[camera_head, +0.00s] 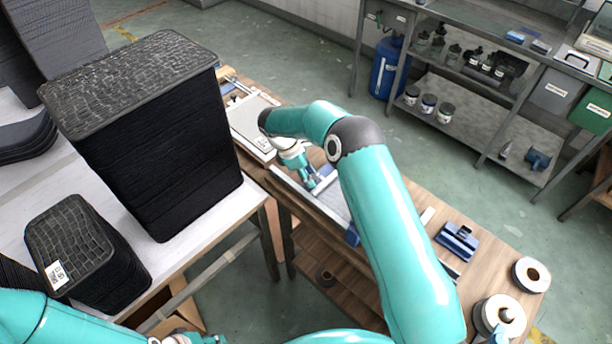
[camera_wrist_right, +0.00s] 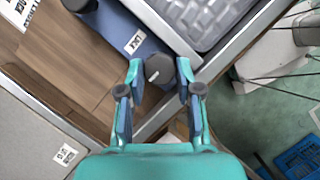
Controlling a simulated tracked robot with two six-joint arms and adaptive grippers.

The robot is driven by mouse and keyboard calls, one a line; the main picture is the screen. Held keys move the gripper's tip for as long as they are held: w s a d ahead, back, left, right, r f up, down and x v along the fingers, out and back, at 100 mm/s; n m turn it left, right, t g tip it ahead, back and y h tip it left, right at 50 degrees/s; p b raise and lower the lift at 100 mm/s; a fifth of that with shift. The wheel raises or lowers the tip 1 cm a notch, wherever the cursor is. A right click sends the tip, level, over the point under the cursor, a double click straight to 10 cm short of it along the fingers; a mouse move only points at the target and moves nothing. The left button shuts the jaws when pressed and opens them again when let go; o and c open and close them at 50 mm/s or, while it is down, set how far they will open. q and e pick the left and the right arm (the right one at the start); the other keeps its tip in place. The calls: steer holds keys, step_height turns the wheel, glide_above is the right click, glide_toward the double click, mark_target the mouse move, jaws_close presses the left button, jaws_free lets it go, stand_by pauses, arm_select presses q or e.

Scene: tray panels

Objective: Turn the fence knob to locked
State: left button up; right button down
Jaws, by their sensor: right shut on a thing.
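The fence knob (camera_wrist_right: 158,70) is a dark knob with a pale mark on its top, seen in the right wrist view. It sits on a blue block (camera_wrist_right: 118,30) beside a white label (camera_wrist_right: 133,43) whose text I cannot read surely. My right gripper (camera_wrist_right: 160,76) has its fingers on both sides of the knob and is shut on it. In the head view the right gripper (camera_head: 318,183) is small, over the workbench, and the knob is hidden there. The left arm enters at the bottom left; part of my left gripper (camera_head: 192,339) shows at the bottom edge, its fingers unclear.
A grey textured panel (camera_wrist_right: 205,22) lies in a metal-edged frame next to the knob. Tall stacks of black panels (camera_head: 160,140) and (camera_head: 80,250) a shorter stack stand on the white table at left. White rolls (camera_head: 530,275) and a blue tool (camera_head: 458,240) lie on the bench's right end.

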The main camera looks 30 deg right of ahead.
steer(key=shift+d+f+m+g+b, duration=0.1)
steer(key=shift+f+m+g+b, duration=0.1)
steer(key=shift+m+b, duration=0.4)
steer(key=shift+f+m+g+b, duration=0.1)
steer(key=shift+m+g+b, duration=0.1)
steer(key=shift+m+b, duration=0.4)
steer(key=m+y+b, duration=0.1)
steer(key=m, duration=0.1)
steer(key=shift+w+r+m+g, duration=0.1)
steer(key=shift+m+g, duration=0.2)
steer(key=shift+g, duration=0.1)
steer(key=m+y, duration=0.1)
steer(key=m, duration=0.1)
steer(key=shift+d+m+g, duration=0.15)
steer(key=shift+m+g, duration=0.15)
steer(key=m+y, duration=0.1)
steer(key=m, duration=0.1)
steer(key=m+y, duration=0.1)
steer(key=m, duration=0.2)
steer(key=shift+d, duration=0.2)
steer(key=m+y, duration=0.1)
steer(key=m, duration=0.2)
steer(key=shift+m+y, duration=0.5)
steer(key=shift+m, duration=0.6)
steer(key=c, duration=0.8)
jaws_free()
steer(key=shift+o, duration=0.2)
steer(key=shift+r, duration=0.1)
